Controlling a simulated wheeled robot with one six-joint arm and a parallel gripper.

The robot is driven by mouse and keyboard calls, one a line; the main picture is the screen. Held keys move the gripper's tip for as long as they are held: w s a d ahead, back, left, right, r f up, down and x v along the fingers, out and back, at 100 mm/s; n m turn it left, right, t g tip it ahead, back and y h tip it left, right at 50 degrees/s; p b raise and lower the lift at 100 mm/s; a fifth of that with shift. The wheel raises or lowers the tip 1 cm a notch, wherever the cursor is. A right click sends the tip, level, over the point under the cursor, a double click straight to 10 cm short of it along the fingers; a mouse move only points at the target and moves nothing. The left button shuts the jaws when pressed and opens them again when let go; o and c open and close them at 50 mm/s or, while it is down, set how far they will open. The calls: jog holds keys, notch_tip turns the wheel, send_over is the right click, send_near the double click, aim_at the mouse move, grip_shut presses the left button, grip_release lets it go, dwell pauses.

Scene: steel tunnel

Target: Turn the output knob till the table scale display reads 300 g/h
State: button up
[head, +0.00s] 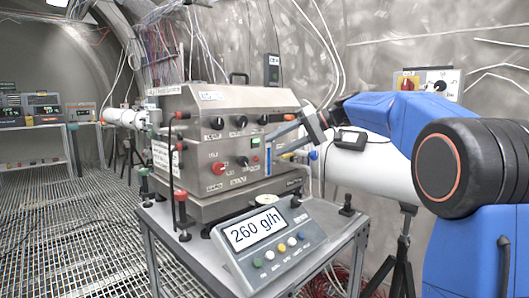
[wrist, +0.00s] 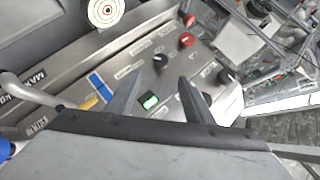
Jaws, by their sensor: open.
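The table scale (head: 268,243) stands in front of the machine, and its display (head: 257,230) reads 260 g/h. The steel machine (head: 205,100) has several black knobs, with an upper row including one at the right (head: 262,119) and a lower black knob (head: 242,161). Their labels are too small to read, so I cannot tell which is the output knob. My gripper (head: 283,133) is open at the right of the panel. In the wrist view its fingers (wrist: 157,97) stand apart, with the green switch (wrist: 150,101) and a black knob (wrist: 160,62) showing between and beyond them.
A red knob (head: 217,168) sits left of the lower black knob. A round white-ringed disc (wrist: 105,12) lies below the panel. A white pipe (head: 355,170) runs behind my arm at the right. Racks with instruments (head: 40,108) stand far left. Open grating floor lies left.

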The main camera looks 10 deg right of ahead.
jog(key=shift+v, duration=2.75)
jog(key=s+a+f+m+h, duration=0.1)
jog(key=s+f+h, duration=0.2)
jog(key=s+f, duration=0.6)
jog(key=s+f+m+h, duration=0.25)
jog(key=s+f, duration=0.35)
jog(key=s, duration=0.6)
jog(key=s+d+f+h, duration=0.3)
jog(key=s+f, duration=0.7)
jog(key=s, duration=0.1)
jog(key=s+d+f+t+h, duration=0.1)
jog(key=s+d+f+h, duration=0.2)
jog(key=s+f, duration=0.8)
jog(key=shift+s+d, duration=0.2)
jog(key=shift+d, duration=0.45)
jog(key=shift+n, duration=0.25)
